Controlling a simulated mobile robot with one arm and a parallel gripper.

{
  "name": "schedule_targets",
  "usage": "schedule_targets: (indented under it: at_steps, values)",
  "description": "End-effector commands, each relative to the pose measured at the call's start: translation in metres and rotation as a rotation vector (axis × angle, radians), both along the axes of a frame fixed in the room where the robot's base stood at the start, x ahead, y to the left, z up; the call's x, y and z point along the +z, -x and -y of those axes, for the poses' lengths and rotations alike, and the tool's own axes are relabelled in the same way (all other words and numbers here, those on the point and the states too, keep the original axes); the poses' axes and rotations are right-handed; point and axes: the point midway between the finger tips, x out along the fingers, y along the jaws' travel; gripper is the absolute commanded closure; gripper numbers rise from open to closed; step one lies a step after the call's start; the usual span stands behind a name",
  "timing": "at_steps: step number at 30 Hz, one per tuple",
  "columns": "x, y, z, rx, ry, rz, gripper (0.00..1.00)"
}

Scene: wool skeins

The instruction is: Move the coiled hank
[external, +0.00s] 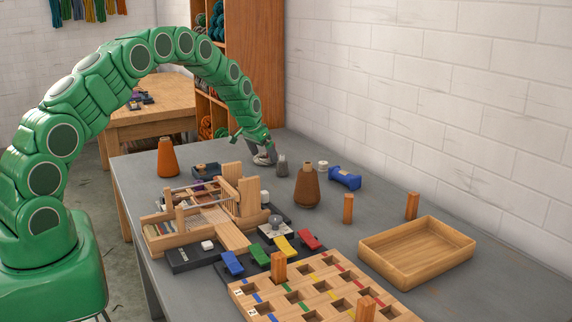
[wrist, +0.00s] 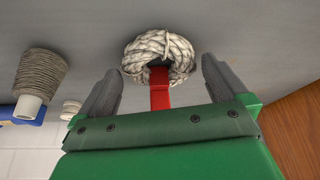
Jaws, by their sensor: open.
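The coiled hank (wrist: 180,45) is a pale, thick twisted rope wound in a ring, resting on the grey table in the wrist view. A red strip (wrist: 160,96) runs from its dark centre towards my gripper. My gripper (wrist: 161,68) is open, with one grey finger on each side of the hank's near edge and nothing visibly clamped. In the external view my gripper (external: 263,154) is low over the far end of the table. The hank is hard to make out there, largely hidden by the gripper.
A grey yarn cone (wrist: 41,75), a white spool (wrist: 71,107) and a blue object (external: 345,178) are close by. A brown cone (external: 307,187), an orange cone (external: 167,158) and a small loom (external: 205,208) stand nearer. A wooden tray (external: 418,251) is at right.

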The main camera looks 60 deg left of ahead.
Motion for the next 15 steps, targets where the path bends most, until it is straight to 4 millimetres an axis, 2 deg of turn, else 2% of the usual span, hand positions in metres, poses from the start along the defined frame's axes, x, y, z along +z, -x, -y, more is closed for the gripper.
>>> schedule_targets:
  at_steps: [15]
  values:
    - [0.049, 0.019, 0.005, 0.001, 0.0, 0.001, 0.0]
